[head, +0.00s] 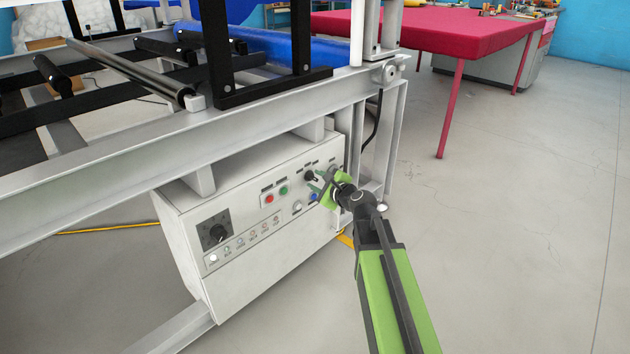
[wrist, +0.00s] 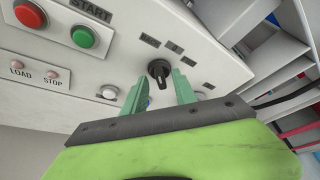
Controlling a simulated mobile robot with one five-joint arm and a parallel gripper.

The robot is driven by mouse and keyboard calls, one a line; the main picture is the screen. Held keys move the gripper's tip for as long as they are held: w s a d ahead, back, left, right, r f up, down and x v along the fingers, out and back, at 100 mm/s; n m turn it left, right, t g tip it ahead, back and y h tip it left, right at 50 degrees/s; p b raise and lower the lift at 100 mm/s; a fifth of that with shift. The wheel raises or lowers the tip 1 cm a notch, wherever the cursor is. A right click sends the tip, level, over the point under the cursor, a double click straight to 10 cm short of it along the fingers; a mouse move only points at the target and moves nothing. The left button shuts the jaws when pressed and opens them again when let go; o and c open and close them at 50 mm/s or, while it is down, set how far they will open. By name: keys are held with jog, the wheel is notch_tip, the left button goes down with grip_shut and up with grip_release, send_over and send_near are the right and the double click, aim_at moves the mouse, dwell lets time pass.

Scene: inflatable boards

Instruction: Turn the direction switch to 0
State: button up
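A black rotary switch (wrist: 159,72) sits on the white control panel (head: 262,240). Small labels stand above it in the wrist view, too small to read for certain, so I cannot confirm it is the direction switch. It also shows in the head view (head: 310,175). My gripper (wrist: 159,82) is open, its two green fingertips apart on either side of the switch handle. I cannot tell whether they touch it. In the head view my gripper (head: 318,182) is at the panel's upper right. The handle points roughly up and down in the wrist view.
Red button (wrist: 30,14) and green START button (wrist: 84,37) are left of the switch. A white button (wrist: 109,92) is below left. The machine's frame (head: 290,98) overhangs the panel; open floor lies right.

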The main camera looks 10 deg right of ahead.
jog(key=shift+w, duration=0.2)
grip_shut()
jog(key=shift+r, duration=0.1)
dwell(0.4)
jog(key=m+g+y+p, duration=0.1)
jog(key=m+p, duration=0.1)
jog(key=shift+d+m+g, duration=0.15)
jog(key=shift+m+g, duration=0.25)
jog(key=shift+w+d+m+g+y+p, duration=0.1)
jog(key=shift+m+g+y+p, duration=0.55)
jog(key=shift+m, duration=0.85)
jog(key=shift+y, duration=0.25)
grip_release()
